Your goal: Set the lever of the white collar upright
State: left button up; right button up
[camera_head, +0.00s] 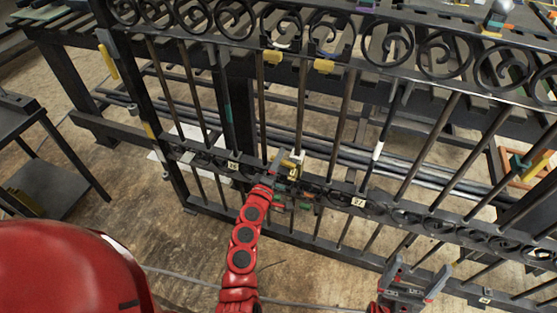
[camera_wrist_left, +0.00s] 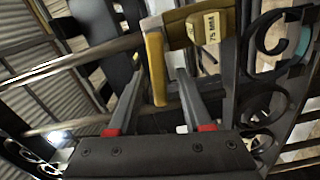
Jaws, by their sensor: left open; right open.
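A small white piece (camera_head: 297,157) sits on a gate bar beside my left gripper, with a yellow part (camera_head: 292,168) just below it. A white band (camera_head: 378,150) also shows on a dark bar further right; I cannot tell which one is the white collar. My left gripper (camera_head: 282,162) is open at the gate's middle rail. In the left wrist view, a yellow lever (camera_wrist_left: 155,68) hangs between the open fingers (camera_wrist_left: 161,78), joined to a tan body marked "75 MM" (camera_wrist_left: 203,28). Contact cannot be told. My right gripper (camera_head: 415,272) is open and empty at lower right.
The black gate has upper scrollwork (camera_head: 330,35) and a middle rail with number tags (camera_head: 358,202). Yellow pieces (camera_head: 323,66) hang under the top scrolls. A dark side table (camera_head: 40,165) stands at left. Pipes lie behind the bars. Open floor (camera_head: 130,215) lies in front.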

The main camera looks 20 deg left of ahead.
pick_arm(q)
jog(key=shift+c, duration=0.3)
grip_shut()
dwell(1.2)
